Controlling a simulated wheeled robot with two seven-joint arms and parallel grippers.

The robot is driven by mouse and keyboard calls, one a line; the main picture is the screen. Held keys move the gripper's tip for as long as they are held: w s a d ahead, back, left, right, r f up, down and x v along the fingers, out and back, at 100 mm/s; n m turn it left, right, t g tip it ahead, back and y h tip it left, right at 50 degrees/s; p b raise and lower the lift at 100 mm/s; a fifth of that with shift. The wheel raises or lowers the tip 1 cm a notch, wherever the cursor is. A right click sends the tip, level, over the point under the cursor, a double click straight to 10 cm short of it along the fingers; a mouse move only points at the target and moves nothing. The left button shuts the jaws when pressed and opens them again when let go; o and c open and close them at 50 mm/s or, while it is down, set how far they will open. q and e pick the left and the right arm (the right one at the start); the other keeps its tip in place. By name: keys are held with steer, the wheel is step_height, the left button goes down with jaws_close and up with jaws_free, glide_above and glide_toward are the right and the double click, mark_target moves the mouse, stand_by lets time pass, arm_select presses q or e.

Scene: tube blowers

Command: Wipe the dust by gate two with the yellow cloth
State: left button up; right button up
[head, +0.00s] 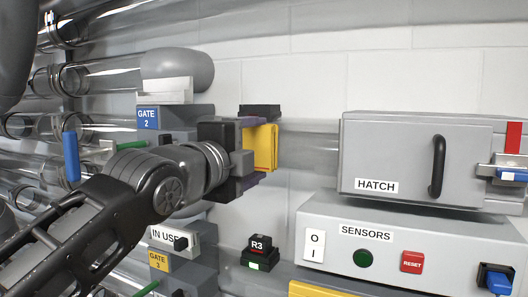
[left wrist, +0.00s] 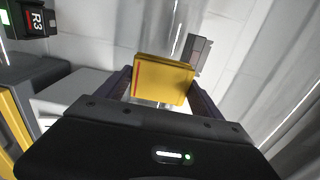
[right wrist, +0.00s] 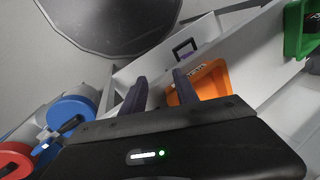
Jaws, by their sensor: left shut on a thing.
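The yellow cloth (head: 263,148) is a folded block between the fingers of my left gripper (head: 250,146), which is shut on it. The left wrist view also shows the cloth (left wrist: 160,80) between the two fingertips, with a red stripe along one side. The cloth is in the air in front of the pale wall, right of the blue GATE 2 label (head: 148,118). My arm and gripper partly hide the gate two unit (head: 180,112). I cannot make out any dust. My right gripper (right wrist: 160,88) has its fingers apart and empty.
A grey HATCH box (head: 400,150) stands on the SENSORS console (head: 330,240) at right. A black R3 block (head: 259,244) is below my left gripper. Clear tubes (head: 105,80) fill the left. The right wrist view shows an orange bin (right wrist: 205,82) and a green bin (right wrist: 300,30).

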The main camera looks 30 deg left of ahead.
arm_select(q)
steer(key=shift+a, duration=0.25)
steer(key=a, duration=0.3)
steer(key=shift+s+a, duration=0.2)
steer(key=shift+f, duration=0.1)
stand_by(0.4)
steer(key=s+b, duration=0.2)
steer(key=s, duration=0.4)
steer(key=shift+s+d, duration=0.15)
steer(key=shift+d, duration=0.3)
